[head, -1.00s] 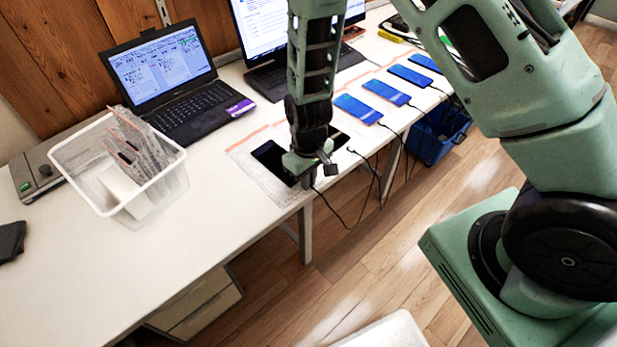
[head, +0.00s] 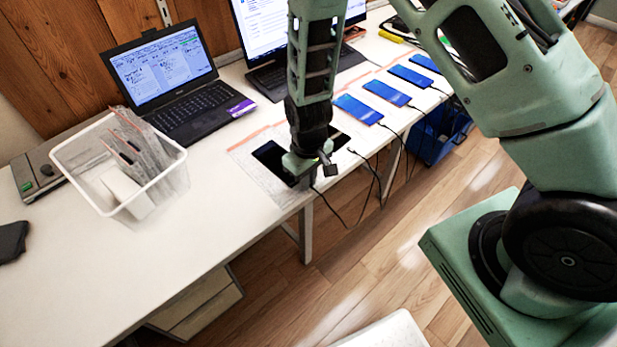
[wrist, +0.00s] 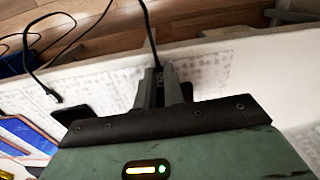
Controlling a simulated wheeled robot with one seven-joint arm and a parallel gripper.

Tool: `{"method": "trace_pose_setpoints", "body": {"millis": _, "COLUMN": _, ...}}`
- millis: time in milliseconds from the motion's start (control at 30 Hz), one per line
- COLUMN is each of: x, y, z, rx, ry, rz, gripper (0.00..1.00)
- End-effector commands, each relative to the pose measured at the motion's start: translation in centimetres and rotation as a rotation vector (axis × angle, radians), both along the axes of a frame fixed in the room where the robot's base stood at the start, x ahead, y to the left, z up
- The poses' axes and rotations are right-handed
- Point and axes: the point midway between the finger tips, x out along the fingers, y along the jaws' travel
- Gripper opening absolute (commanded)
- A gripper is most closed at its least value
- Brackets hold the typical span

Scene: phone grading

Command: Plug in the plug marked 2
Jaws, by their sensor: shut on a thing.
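My gripper (head: 308,178) is low over the front edge of the desk, beside a dark phone (head: 270,158). In the wrist view my gripper (wrist: 160,78) is shut on a cable plug. Its black cable (wrist: 152,40) runs up from between the fingers and off the picture. The plug is mostly hidden by the fingers, and I cannot read its mark. A second plug (wrist: 54,96) lies loose on the desk near another dark phone (wrist: 72,121); it also shows in the head view (head: 352,151). I cannot see whether the held plug touches the phone.
Several blue-lit phones (head: 358,109) with cables lie along the desk to the right. A white bin (head: 178,178) and laptop (head: 170,80) stand to the left. Cables hang over the front edge. A blue crate (head: 437,132) stands on the floor.

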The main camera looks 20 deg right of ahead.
Motion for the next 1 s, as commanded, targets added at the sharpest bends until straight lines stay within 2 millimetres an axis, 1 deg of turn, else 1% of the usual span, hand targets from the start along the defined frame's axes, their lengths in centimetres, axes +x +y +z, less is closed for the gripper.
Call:
{"method": "trace_pose_setpoints", "body": {"millis": 400, "x": 0.1, "y": 0.04, "z": 0.01, "rx": 0.0, "ry": 0.001, "rz": 0.0, "gripper": 0.0}}
{"method": "trace_pose_setpoints", "body": {"millis": 433, "x": 0.1, "y": 0.04, "z": 0.0, "rx": 0.0, "ry": 0.001, "rz": 0.0, "gripper": 0.16}}
{"method": "trace_pose_setpoints", "body": {"millis": 467, "x": 0.1, "y": 0.04, "z": -0.01, "rx": 0.0, "ry": 0.001, "rz": 0.0, "gripper": 0.24}}
{"method": "trace_pose_setpoints", "body": {"millis": 500, "x": 0.1, "y": 0.04, "z": -0.01, "rx": 0.0, "ry": 0.001, "rz": 0.0, "gripper": 0.35}}
{"method": "trace_pose_setpoints", "body": {"millis": 800, "x": 0.1, "y": 0.04, "z": 0.05, "rx": 0.0, "ry": 0.0, "rz": 0.0, "gripper": 0.35}}
{"method": "trace_pose_setpoints", "body": {"millis": 1000, "x": 0.0, "y": 0.0, "z": 0.89, "rx": 0.0, "ry": 0.0, "rz": 0.0, "gripper": 0.35}}
